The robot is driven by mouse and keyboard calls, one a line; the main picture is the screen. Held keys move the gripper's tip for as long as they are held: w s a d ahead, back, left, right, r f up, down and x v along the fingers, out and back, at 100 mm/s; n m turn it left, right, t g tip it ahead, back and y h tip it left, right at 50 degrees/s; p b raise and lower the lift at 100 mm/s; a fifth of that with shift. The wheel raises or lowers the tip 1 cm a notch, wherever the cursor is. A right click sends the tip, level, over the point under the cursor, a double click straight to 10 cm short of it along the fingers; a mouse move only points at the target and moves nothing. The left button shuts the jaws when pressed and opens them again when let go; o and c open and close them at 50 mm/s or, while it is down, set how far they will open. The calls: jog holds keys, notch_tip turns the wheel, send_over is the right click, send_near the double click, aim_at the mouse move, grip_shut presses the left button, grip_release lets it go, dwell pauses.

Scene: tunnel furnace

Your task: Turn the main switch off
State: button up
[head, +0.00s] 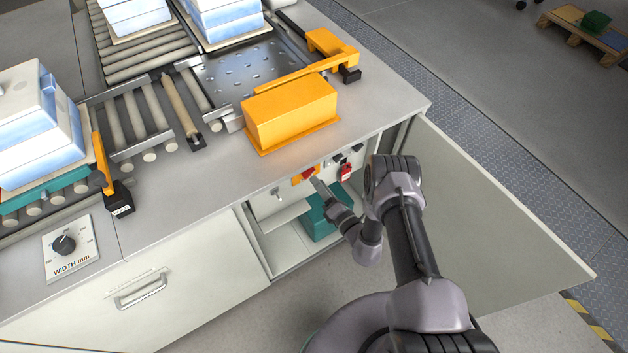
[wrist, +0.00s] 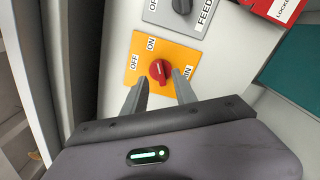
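The main switch is a red rotary knob (wrist: 160,72) on a yellow-orange plate (wrist: 184,60), with OFF and ON printed on the plate. A third label on the plate is partly hidden by a finger. In the head view the red knob (head: 308,174) sits on the panel under the counter edge. My gripper (wrist: 160,77) is open, with one fingertip on each side of the knob's lower part. I cannot tell whether the fingers touch it. The knob's exact setting is hard to read. In the head view my gripper (head: 318,184) reaches the panel from the front right.
A grey FEED switch (wrist: 182,4) is near the main switch. A red lock tag (head: 346,172) hangs to its right. An open cabinet door (head: 500,220) stands right of my arm. A teal box (head: 318,222) is inside the cabinet. An orange housing (head: 290,112) sits on the counter above.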

aim_at(310, 174)
jog(key=shift+b+x, duration=0.35)
jog(key=shift+x, duration=1.5)
grip_shut()
jog(key=shift+n, duration=0.3)
jog(key=n+b, duration=0.1)
jog(key=n, duration=0.4)
jog(key=shift+s+n, duration=0.1)
jog(key=shift+n, duration=0.3)
jog(key=n, duration=0.5)
jog(key=shift+a+r, duration=0.1)
jog(key=shift+a, duration=0.05)
jog(key=shift+n, duration=0.4)
